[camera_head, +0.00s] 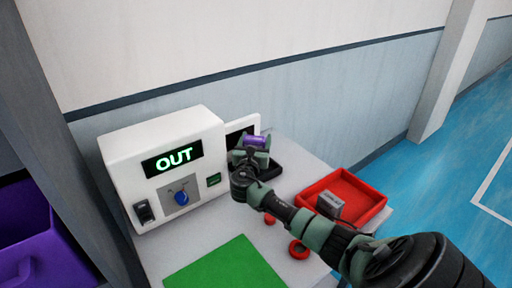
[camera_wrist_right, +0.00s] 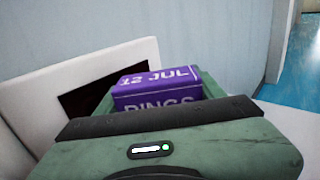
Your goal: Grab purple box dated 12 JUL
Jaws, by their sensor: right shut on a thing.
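A small purple box (camera_head: 255,141) is held in my right gripper (camera_head: 250,153), in front of the white machine's side panel. In the right wrist view the purple box (camera_wrist_right: 158,88) shows white print reading "12 JUL" on top and "RINGS" on the near face, partly cut off by the green gripper body. My right gripper is shut on it; its fingertips are mostly hidden in the wrist view. My left gripper is not in view.
A white machine (camera_head: 124,146) with a lit "OUT" display and blue knob (camera_head: 182,198) stands left of the arm. A red tray (camera_head: 365,200) holds a grey object (camera_head: 330,204). A green mat (camera_head: 225,268) and red ring (camera_head: 298,249) lie nearer. A purple bin (camera_head: 40,255) is at left.

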